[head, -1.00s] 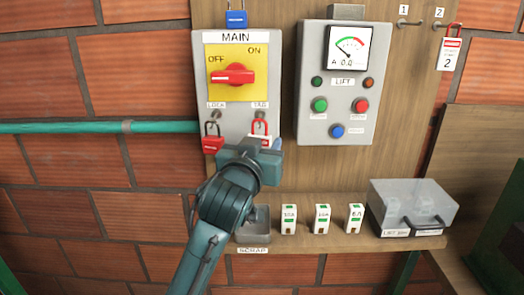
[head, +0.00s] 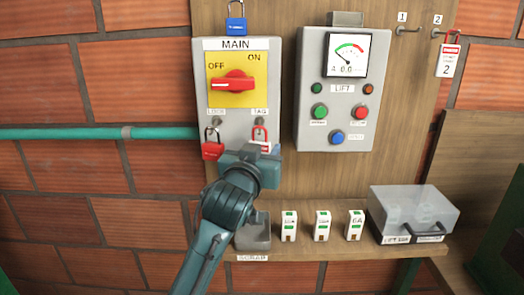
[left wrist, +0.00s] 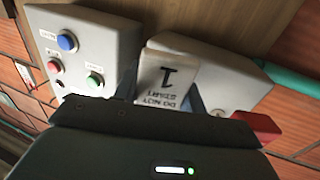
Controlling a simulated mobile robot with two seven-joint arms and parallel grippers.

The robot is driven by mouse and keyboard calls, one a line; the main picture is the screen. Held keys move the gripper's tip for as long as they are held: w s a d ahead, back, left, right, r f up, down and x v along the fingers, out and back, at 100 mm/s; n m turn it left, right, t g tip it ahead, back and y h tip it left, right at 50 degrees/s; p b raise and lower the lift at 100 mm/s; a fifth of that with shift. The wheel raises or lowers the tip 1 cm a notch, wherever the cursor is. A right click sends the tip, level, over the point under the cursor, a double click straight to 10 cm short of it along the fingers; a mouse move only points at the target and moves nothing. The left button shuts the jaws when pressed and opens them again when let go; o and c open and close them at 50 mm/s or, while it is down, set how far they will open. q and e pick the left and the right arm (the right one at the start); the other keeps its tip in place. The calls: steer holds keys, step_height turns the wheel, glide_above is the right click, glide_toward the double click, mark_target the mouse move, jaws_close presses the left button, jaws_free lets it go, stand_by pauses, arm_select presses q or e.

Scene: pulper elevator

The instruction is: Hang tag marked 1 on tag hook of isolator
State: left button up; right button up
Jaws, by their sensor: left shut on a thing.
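The tag marked 1 (left wrist: 167,78) is white with black print and shows upside down in the left wrist view. My left gripper (head: 262,158) is shut on it, just below the isolator's hooks, and hides much of it in the head view. The tag's red loop (head: 259,134) is at the tag hook (head: 259,124) under the TAG label; I cannot tell whether it is around the hook. The isolator (head: 236,118) is a grey box with a red switch (head: 233,84) pointing to OFF. My right gripper is not in view.
A blue padlock (head: 236,22) is above the isolator. The grey lift box (head: 346,110) is to the right. Tag 2 (head: 450,62) hangs farther right; hook 1 (head: 408,30) is bare. A shelf with fuses (head: 322,226) lies below.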

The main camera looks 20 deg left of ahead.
arm_select(q)
steer(key=o, duration=1.1)
steer(key=shift+c, duration=0.2)
steer(key=shift+s, duration=0.15)
steer(key=s+b, duration=0.1)
steer(key=s, duration=1.2)
step_height(320, 180, down, 21)
steer(key=d+m+g+h, duration=0.2)
steer(key=m+g, duration=0.1)
steer(key=g, duration=0.1)
steer(key=s+f+g, duration=0.1)
steer(key=s+f, duration=0.6)
steer(key=f, duration=0.3)
steer(key=s+f+g+h, duration=0.1)
steer(key=s+f+g, duration=0.1)
steer(key=s+f, duration=0.6)
step_height(320, 180, down, 2)
steer(key=shift+a+f+g+h, duration=0.15)
steer(key=shift+a+g+h, duration=0.1)
steer(key=shift+g+h, duration=0.05)
